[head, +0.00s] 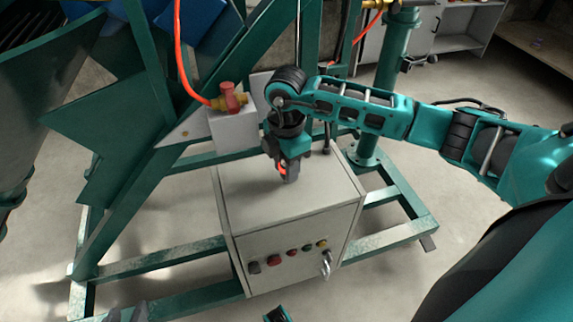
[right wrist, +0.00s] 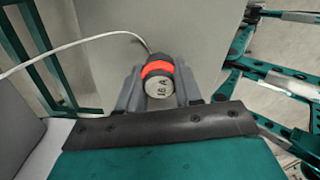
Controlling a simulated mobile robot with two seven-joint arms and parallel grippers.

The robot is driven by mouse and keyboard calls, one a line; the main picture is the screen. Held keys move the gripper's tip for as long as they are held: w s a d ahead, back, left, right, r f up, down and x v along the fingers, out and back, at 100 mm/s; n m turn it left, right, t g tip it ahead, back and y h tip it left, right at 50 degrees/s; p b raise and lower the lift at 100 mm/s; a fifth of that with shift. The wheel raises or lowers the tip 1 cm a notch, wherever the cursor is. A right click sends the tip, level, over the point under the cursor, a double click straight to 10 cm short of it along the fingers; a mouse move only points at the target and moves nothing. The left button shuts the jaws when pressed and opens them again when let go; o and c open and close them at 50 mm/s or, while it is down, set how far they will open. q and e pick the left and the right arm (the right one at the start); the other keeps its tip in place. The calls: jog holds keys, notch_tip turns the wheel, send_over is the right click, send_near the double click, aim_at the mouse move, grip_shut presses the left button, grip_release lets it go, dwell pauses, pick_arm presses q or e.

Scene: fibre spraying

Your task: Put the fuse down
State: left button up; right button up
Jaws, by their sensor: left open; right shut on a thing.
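The fuse (right wrist: 159,77) is a short cylinder with a black cap, an orange-red band and a pale end marked "16 A". It sits between the two grey fingers of my right gripper (right wrist: 160,92), which is shut on it. In the head view my right gripper (head: 284,172) points down over the top of the grey control box (head: 235,195). Only a bit of red shows between its fingers there; I cannot tell whether the fuse touches the box.
The box front carries several coloured buttons (head: 293,252) and a key-like switch (head: 326,264). A green frame (head: 150,249) surrounds the box. A red valve (head: 231,97) with an orange hose stands behind it. A thin white cable (right wrist: 95,38) runs behind the fuse. Much of the box top is bare.

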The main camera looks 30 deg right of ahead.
jog(key=shift+f, duration=0.1)
jog(key=o, duration=1)
jog(key=shift+o, duration=0.2)
